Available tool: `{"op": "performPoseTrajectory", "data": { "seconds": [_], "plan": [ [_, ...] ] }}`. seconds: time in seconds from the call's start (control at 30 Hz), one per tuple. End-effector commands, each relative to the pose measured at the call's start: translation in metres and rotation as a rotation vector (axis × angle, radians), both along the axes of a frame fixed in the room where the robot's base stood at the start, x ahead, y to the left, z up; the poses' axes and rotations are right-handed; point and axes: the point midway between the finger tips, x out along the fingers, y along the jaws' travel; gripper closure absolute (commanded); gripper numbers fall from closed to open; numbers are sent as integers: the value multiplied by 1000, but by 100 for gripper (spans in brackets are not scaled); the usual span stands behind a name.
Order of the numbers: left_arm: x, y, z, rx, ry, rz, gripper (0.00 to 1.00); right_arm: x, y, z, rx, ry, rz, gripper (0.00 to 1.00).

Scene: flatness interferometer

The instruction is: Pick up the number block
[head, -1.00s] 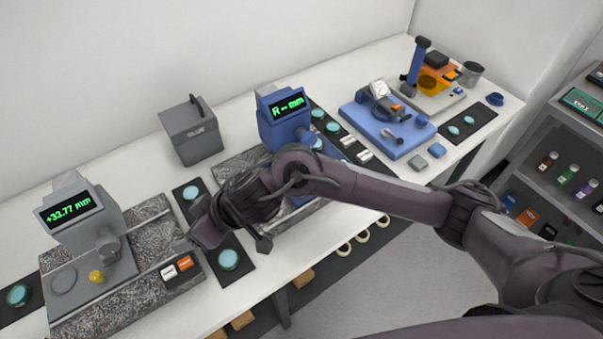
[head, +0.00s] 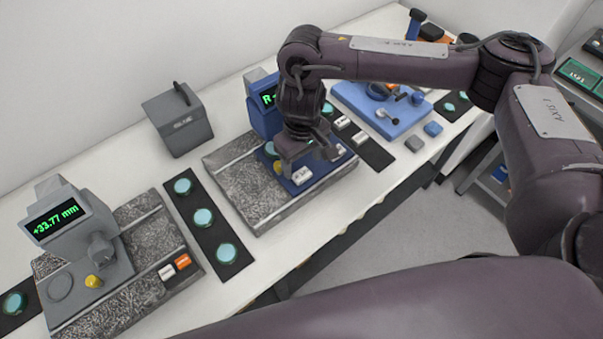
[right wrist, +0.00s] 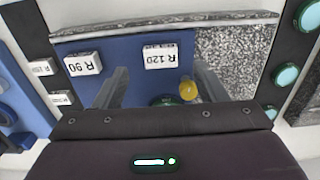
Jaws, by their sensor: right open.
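Two white number blocks lie on the blue base (right wrist: 125,85) of the blue instrument. The block marked R 120 (right wrist: 162,55) is just beyond and between my right fingertips in the right wrist view, and shows in the head view (head: 302,176). The block marked R 90 (right wrist: 83,63) lies to its left, outside the fingers. My right gripper (head: 309,158) is open and empty, pointing down over the blue base; it also shows in the right wrist view (right wrist: 158,80). My right arm partly hides the blue instrument and its display (head: 269,97). My left gripper is out of view.
A yellow knob (right wrist: 189,90) stands close to one right finger. More white blocks (head: 360,138) lie on a black mat. A grey instrument (head: 70,230) reading +33.77 mm, a mat with teal discs (head: 204,217) and a grey box (head: 178,122) are to the left.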

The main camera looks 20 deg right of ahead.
Motion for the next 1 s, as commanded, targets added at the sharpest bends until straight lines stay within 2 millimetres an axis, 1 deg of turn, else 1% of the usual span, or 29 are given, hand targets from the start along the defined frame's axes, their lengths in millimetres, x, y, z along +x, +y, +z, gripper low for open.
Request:
{"op": "performPoseTrajectory", "data": {
  "seconds": [0.03, 0.2, 0.3, 0.57, 0.6, 0.93, 0.97, 1.0],
  "plan": [
    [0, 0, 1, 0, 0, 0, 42, -1, 1, -8, 1, 4, -2, 35],
    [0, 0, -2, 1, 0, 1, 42, -1, 2, -33, 1, 5, -1, 35],
    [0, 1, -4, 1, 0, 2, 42, -1, 1, -41, 1, 3, -1, 35],
    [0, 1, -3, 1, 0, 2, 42, 1, 1, -43, 1, -2, 1, 35],
    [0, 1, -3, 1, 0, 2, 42, 1, 1, -43, 1, -2, 1, 36],
    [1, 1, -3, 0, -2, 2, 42, 0, 1, -43, 0, -1, 1, 79],
    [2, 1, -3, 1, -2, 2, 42, 0, 1, -43, 0, -1, 1, 82],
    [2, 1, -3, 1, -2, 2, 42, 0, 1, -43, 0, -1, 1, 82]
  ]
}}
